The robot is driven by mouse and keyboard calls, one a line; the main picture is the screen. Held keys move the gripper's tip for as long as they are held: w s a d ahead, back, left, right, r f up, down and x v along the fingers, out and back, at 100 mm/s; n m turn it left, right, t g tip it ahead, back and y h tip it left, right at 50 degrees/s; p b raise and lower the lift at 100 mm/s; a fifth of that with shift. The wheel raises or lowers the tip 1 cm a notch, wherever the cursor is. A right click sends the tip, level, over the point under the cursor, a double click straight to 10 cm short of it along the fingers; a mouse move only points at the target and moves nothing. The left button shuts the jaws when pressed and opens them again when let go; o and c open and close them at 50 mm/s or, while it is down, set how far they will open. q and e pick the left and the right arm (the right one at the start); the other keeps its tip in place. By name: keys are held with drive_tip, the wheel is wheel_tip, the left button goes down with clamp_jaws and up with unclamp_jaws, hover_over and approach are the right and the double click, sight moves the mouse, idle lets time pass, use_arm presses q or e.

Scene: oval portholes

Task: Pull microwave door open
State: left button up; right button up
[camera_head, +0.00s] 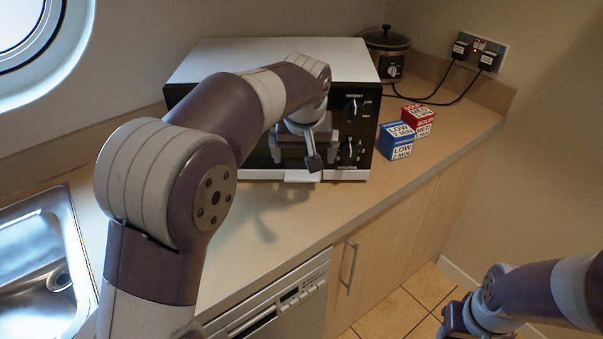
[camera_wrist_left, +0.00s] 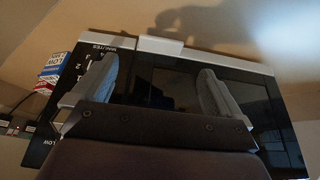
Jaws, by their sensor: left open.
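The microwave (camera_head: 225,70) stands on the counter with a pale top and a dark front. Its door appears shut, and much of it is hidden behind my left arm. The control panel with dials (camera_head: 353,148) is at the front's right side. My left gripper (camera_head: 296,155) is in front of the door, near the panel. In the left wrist view the gripper (camera_wrist_left: 156,88) has its fingers spread apart before the dark microwave front (camera_wrist_left: 160,88), with nothing seen between them. I cannot tell whether they touch it. A pale tab (camera_wrist_left: 150,46) shows at the microwave's lower edge. My right gripper (camera_head: 462,318) is low at right, partly cut off.
Blue boxes (camera_head: 396,139) and red boxes (camera_head: 418,115) stand right of the microwave. A slow cooker (camera_head: 386,55) is behind them, with cables running to a wall socket (camera_head: 478,55). A sink (camera_head: 40,265) is at left. The counter's front edge (camera_head: 300,255) is clear.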

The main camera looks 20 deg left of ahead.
sight(302, 179)
use_arm(q)
drive_tip(key=x, duration=0.9)
drive_tip(key=shift+w+a+b, duration=0.25)
drive_tip(key=shift+a+b, duration=0.05)
drive_tip(key=shift+a, duration=0.05)
drive_tip(key=shift+w+d+f, duration=0.1)
drive_tip(key=shift+f, duration=0.5)
drive_tip(key=shift+w+f, duration=0.15)
use_arm(e)
drive_tip(key=shift+w+a+f, duration=0.15)
drive_tip(key=shift+w+f, duration=0.05)
drive_tip(key=shift+f, duration=0.35)
drive_tip(key=shift+w+a+f, duration=0.15)
drive_tip(key=shift+f, duration=0.4)
